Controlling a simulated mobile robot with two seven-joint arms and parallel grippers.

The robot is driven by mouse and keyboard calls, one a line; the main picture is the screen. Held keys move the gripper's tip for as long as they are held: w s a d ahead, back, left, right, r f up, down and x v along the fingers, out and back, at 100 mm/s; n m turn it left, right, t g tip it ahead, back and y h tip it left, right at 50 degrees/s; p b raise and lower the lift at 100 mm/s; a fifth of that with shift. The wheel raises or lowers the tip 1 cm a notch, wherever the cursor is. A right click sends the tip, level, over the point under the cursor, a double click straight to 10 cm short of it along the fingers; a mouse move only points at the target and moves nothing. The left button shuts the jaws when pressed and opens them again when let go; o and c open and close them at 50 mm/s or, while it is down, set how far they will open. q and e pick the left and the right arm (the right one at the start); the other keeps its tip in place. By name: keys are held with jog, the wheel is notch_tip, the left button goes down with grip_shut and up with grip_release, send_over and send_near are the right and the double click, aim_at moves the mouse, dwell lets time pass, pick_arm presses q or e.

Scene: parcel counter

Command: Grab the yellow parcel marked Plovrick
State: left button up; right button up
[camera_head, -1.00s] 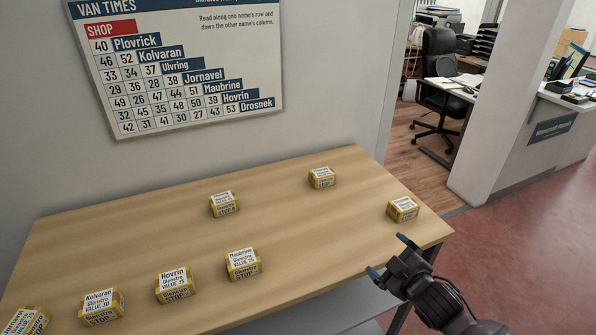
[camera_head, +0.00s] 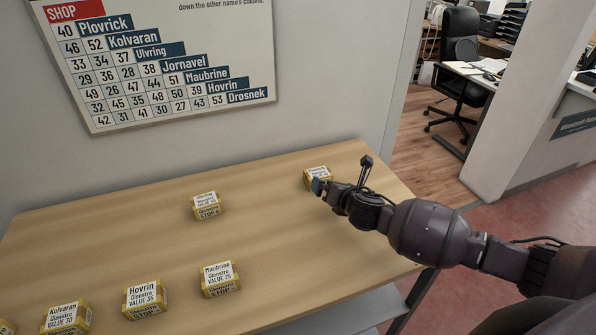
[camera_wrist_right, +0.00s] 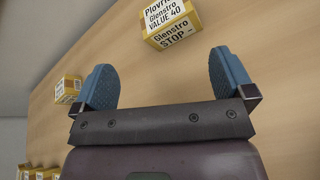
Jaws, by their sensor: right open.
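The yellow parcel marked Plovrick (camera_wrist_right: 172,22) shows in the right wrist view at the top, its label partly cut off, beyond my open right fingers and apart from them. In the head view, the parcel (camera_head: 315,172) at the back right of the table appears to be this one; its label is too small to read surely there and a fingertip covers its lower part. My right gripper (camera_head: 342,173) is open and empty, just right of and above that parcel. Its blue fingers (camera_wrist_right: 164,72) have nothing between them. My left gripper is out of view.
Similar yellow parcels stand on the wooden table (camera_head: 115,235): one mid-table (camera_head: 207,206), with Maubrine (camera_head: 219,280), Hovrin (camera_head: 146,299) and Kolvaran (camera_head: 67,317) along the front. My arm covers the table's right end. A wall chart (camera_head: 160,70) hangs behind.

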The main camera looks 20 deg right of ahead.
aim_at(319, 173)
jog(key=shift+w+d+f+n, duration=0.15)
jog(key=shift+w+n, duration=0.25)
jog(key=shift+n, duration=1.1)
jog(key=shift+s+n+h, duration=0.2)
jog(key=shift+n+h, duration=0.1)
jog(key=shift+n, duration=0.3)
jog(key=shift+w, duration=0.15)
jog(key=x, duration=0.5)
jog(key=shift+w, duration=0.15)
jog(key=shift+b+x, duration=0.5)
jog(key=shift+x, duration=2.15)
jog(key=shift+w, duration=0.1)
